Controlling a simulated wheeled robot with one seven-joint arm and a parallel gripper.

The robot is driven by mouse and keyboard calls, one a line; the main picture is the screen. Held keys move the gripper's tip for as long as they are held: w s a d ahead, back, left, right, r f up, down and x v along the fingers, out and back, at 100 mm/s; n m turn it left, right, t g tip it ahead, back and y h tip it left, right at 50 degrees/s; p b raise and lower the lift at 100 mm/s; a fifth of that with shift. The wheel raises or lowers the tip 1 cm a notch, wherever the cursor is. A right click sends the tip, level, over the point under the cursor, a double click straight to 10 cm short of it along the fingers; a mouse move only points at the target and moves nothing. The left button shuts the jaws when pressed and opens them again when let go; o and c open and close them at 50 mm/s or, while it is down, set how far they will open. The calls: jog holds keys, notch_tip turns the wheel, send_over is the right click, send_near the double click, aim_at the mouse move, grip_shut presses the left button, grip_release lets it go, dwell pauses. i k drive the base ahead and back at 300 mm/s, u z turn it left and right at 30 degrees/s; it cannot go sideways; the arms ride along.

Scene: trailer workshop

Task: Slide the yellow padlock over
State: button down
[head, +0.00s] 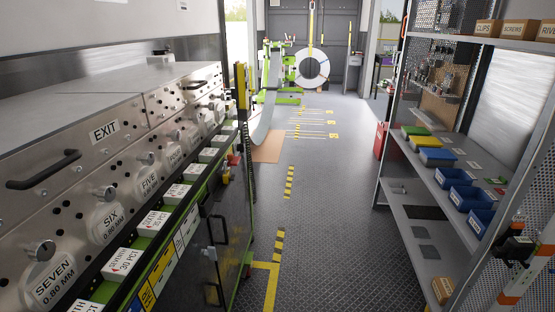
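I cannot make out a padlock for certain. A small yellow thing (226,176) shows at the far end of the long machine on the left, just below a small red part (233,159). It is too small to tell whether it is the yellow padlock. My gripper is not in view.
The long steel machine (75,150) with numbered stations fills the left side, with white labelled boxes (123,262) along its green ledge. A shelf rack (415,200) with green, yellow and blue bins stands right. The floor aisle (335,210) between is clear. A green machine (285,75) stands at the back.

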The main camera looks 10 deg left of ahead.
aim_at(225, 178)
jog(key=u, duration=0.15)
jog(key=i, duration=1.1)
jog(key=u, duration=1)
jog(key=i, duration=0.45)
jog(key=u, duration=0.2)
